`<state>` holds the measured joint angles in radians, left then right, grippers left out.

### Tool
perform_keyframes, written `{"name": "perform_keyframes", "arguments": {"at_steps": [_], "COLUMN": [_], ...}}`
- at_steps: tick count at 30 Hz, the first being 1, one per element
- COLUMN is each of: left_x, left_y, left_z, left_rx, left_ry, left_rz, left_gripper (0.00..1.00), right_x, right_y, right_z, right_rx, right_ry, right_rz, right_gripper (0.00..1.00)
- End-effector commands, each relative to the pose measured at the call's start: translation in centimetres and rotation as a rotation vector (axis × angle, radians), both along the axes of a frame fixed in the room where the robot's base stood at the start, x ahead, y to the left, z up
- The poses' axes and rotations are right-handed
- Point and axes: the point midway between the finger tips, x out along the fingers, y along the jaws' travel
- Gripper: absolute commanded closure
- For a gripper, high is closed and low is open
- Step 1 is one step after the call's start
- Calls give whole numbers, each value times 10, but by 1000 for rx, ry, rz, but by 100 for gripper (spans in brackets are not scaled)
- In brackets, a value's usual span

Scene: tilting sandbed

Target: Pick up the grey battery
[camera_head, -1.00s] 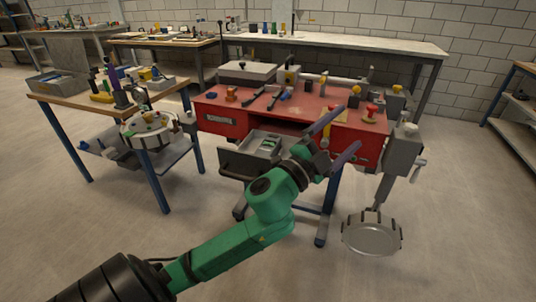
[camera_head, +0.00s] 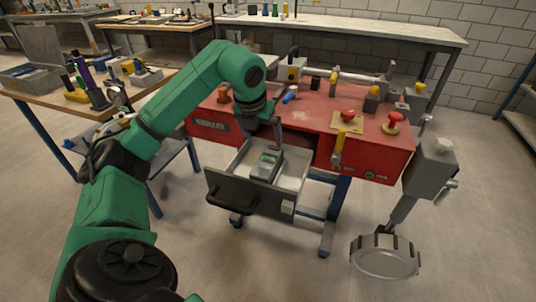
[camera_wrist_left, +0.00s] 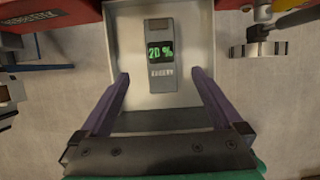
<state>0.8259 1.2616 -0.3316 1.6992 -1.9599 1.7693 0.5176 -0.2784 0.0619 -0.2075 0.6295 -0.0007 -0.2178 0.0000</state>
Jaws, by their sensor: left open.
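The grey battery (camera_head: 265,166) lies in the open drawer (camera_head: 231,189) under the red bench. My right gripper is not in view.
The red bench (camera_head: 212,122) stands behind the drawer, with a red button (camera_head: 347,116) and several tools on top. A wooden table (camera_head: 108,108) with tools stands at left. A round metal pan (camera_head: 385,257) hangs at right. The floor in front is clear.

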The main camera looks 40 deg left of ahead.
Motion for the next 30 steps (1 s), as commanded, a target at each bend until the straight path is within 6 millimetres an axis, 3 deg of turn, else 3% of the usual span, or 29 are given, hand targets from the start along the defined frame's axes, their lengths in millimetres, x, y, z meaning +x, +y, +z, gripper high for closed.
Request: {"name": "perform_keyframes", "arguments": {"at_steps": [3, 9, 11, 21, 29, 30], "left_x": [6, 24, 28, 45, 48, 48], "left_y": [2, 7, 9, 20, 21, 21], "left_z": [-20, -68, -77, -127, -134, -134], "left_rx": [1, -2, -3, -4, -1, -1], "left_ry": [5, 3, 3, 2, 0, -1], "left_rz": [0, -3, -2, -3, -5, -5], "left_gripper": [0, 0, 0, 0, 0, 15], "right_x": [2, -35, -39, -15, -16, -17], "right_y": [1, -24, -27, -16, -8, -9], "right_z": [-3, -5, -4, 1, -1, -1], "right_rx": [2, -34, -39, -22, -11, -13], "right_ry": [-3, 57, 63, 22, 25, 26], "right_rz": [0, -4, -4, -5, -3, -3], "right_gripper": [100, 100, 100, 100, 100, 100]}}
